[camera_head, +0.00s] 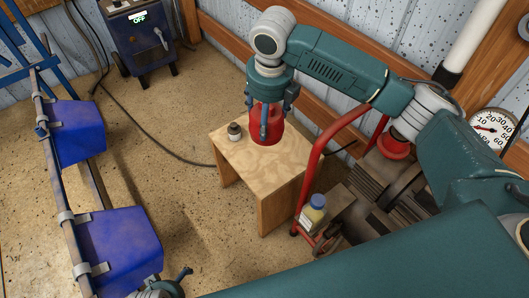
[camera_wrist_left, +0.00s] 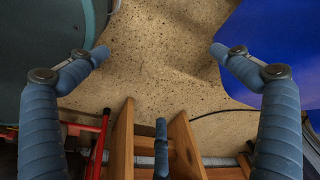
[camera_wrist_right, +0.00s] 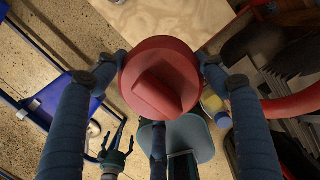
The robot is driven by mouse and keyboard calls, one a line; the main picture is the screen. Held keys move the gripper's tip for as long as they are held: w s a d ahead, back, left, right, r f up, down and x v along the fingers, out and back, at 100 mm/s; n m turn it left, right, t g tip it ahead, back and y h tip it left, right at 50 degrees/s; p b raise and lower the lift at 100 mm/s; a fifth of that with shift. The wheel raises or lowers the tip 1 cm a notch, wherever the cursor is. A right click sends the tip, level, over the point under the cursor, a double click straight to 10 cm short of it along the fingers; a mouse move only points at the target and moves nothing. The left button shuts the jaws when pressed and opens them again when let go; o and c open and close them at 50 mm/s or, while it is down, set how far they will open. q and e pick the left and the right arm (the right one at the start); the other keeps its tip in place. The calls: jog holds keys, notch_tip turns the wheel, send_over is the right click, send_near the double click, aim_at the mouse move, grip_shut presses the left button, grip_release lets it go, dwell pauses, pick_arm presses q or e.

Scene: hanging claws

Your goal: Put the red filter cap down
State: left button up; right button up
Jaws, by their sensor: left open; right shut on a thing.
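The red filter cap (camera_head: 265,116) is round, with a raised bar across its face in the right wrist view (camera_wrist_right: 172,88). My right gripper (camera_head: 266,122) is shut on it; its fingers reach the cap's rim from both sides in the right wrist view (camera_wrist_right: 163,70). The cap is over the small wooden table (camera_head: 233,158) in the head view; I cannot tell whether it touches the top. My left gripper (camera_head: 170,285) shows only partly at the bottom of the head view. Its fingers are wide apart and empty in the left wrist view (camera_wrist_left: 156,55).
A small dark jar (camera_head: 234,132) stands on the table, left of the cap. Blue panels (camera_head: 112,245) hang on a rail at left. The floor between is mostly clear.

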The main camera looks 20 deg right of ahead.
notch_tip(320, 180, down, 3)
jog(key=w+n+b, duration=0.1)
jog(key=n, duration=0.2)
jog(key=b, duration=0.4)
send_over(266, 172)
notch_tip(266, 172, down, 17)
pick_arm(q)
notch_tip(266, 172, up, 14)
jog(key=t, duration=0.1)
jog(key=shift+a+b, duration=0.2)
jog(key=shift+b, duration=0.2)
pick_arm(e)
jog(key=shift+f, duration=1.35)
jog(key=shift+f, duration=0.15)
jog(key=o, duration=1.9)
